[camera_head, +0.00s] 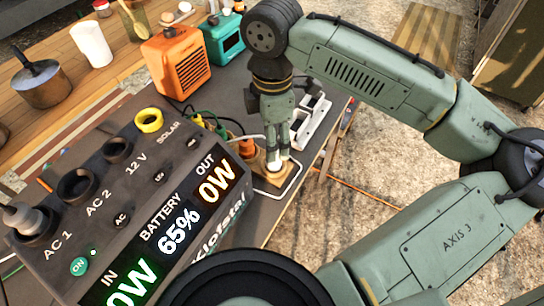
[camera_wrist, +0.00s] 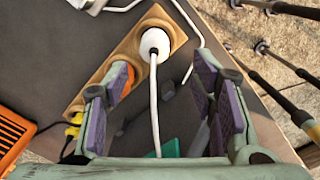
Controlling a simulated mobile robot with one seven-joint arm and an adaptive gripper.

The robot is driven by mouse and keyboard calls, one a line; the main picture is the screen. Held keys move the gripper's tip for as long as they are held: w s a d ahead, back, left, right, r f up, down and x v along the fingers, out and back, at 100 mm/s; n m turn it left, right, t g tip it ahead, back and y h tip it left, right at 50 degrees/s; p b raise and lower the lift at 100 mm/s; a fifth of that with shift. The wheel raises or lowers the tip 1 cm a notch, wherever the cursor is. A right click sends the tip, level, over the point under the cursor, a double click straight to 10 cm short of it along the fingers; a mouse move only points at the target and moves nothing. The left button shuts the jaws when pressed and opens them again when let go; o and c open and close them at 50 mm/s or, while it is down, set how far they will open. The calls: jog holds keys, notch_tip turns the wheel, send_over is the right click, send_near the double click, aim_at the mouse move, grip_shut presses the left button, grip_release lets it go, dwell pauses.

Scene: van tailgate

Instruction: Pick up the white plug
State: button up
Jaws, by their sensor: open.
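The white plug (camera_wrist: 154,42) stands in the end socket of a wooden strip (camera_wrist: 128,45) in the wrist view, with its white cable running down between my fingers. In the head view the plug (camera_head: 274,168) shows at the strip's near end, just below my fingertips and partly hidden by them. My gripper (camera_head: 279,150) points down over it. In the wrist view my gripper (camera_wrist: 155,85) has its purple-padded fingers spread wide and empty, the plug showing beyond them. I cannot tell the exact height gap.
An orange plug (camera_wrist: 123,78) and a yellow plug (camera_wrist: 74,125) sit in the same strip. A large power station (camera_head: 130,190) stands close on the left in the head view. An orange heater (camera_head: 177,60) and a white power strip (camera_head: 312,122) are farther back. The table edge is close on the right.

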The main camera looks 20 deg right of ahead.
aim_at(273, 167)
jog(key=shift+w+d+f+p, duration=0.2)
jog(key=shift+f+p, duration=0.15)
jog(key=shift+f, duration=1.2)
jog(key=shift+w+d+f+p, duration=0.15)
jog(key=shift+f+p, duration=0.15)
jog(key=shift+f, duration=1.2)
jog(key=shift+a, duration=0.1)
jog(key=shift+c, duration=0.3)
grip_shut()
